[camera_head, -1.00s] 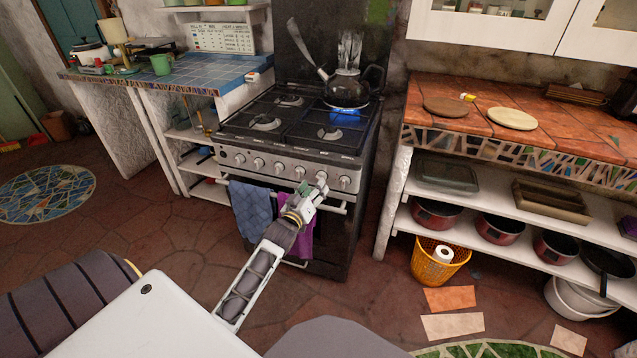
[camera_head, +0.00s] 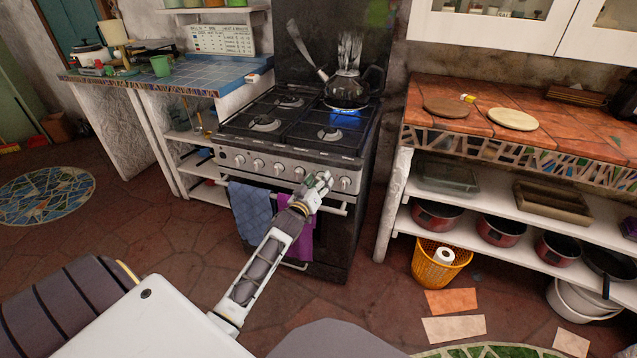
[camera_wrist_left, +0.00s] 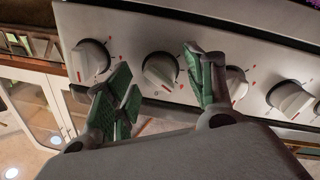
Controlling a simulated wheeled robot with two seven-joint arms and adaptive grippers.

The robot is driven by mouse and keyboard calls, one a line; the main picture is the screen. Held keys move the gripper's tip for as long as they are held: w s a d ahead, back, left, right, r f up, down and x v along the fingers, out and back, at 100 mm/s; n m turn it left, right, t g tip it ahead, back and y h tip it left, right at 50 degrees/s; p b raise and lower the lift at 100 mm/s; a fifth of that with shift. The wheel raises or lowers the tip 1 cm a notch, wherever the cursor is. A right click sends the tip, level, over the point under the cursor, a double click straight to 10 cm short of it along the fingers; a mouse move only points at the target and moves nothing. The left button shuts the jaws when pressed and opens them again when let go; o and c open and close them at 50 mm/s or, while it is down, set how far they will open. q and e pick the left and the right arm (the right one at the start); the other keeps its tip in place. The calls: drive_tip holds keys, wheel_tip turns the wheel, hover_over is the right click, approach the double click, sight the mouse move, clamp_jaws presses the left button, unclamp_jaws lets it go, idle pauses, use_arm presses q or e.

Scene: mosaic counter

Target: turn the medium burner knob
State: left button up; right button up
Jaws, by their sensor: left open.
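The stove's front panel (camera_head: 284,168) carries a row of light round knobs. My left gripper (camera_head: 322,179) is in front of the right part of this row, open and close to the panel. In the left wrist view its green-padded fingers (camera_wrist_left: 165,88) are spread, with one knob (camera_wrist_left: 160,70) showing in the gap between them. I cannot tell whether the fingers touch it. Another knob (camera_wrist_left: 90,58) is left of the fingers, and one (camera_wrist_left: 237,82) is partly hidden by the right finger. No label shows which knob is the medium burner's. My right gripper is not in view.
A kettle (camera_head: 345,88) stands on the back right burner, with a blue glow under it. A blue towel (camera_head: 251,211) and a purple towel (camera_head: 301,241) hang from the oven handle below the knobs. A tiled counter (camera_head: 570,138) stands to the right.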

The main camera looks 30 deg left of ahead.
use_arm(q)
drive_tip(key=c, duration=0.9)
drive_tip(key=shift+c, duration=0.7)
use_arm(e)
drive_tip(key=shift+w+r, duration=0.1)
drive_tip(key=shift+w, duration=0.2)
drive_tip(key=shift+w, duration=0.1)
